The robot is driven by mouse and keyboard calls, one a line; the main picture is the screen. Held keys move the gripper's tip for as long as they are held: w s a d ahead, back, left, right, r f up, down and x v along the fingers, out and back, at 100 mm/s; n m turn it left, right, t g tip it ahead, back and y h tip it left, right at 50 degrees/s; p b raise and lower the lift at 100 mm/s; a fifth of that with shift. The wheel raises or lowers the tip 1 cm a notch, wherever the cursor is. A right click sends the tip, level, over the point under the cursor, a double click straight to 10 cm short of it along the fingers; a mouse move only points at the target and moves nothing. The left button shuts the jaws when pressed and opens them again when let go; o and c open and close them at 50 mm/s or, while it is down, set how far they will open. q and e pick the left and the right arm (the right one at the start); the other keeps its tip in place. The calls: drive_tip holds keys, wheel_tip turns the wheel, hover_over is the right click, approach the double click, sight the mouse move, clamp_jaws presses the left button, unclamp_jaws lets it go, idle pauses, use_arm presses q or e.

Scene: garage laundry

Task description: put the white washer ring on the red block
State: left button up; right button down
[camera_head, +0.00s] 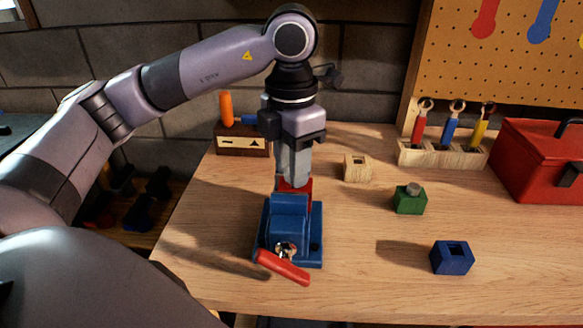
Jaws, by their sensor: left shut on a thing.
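My left gripper (294,175) points straight down behind the blue vise (287,222). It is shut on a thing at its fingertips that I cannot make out. A red block (300,187) shows in part right at the fingertips, just behind the top of the vise, which hides its lower part. I cannot tell whether the fingers hold the block or only stand over it. I cannot make out the white washer ring anywhere; it may be hidden by the fingers. My right gripper is not in view.
A wooden block (357,173), a green block with a grey peg (410,202) and a blue block with a hole (452,262) stand to the right. The vise's red handle (283,268) sticks out in front. A tool rack (442,155) and red toolbox (540,165) stand behind.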

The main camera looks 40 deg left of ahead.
use_arm(q)
drive_tip(key=shift+f, duration=0.55)
drive_tip(key=shift+f, duration=0.15)
drive_tip(key=o, duration=1)
drive_tip(key=shift+r, duration=0.2)
wheel_tip(320, 180, up, 12)
drive_tip(key=shift+p, duration=1)
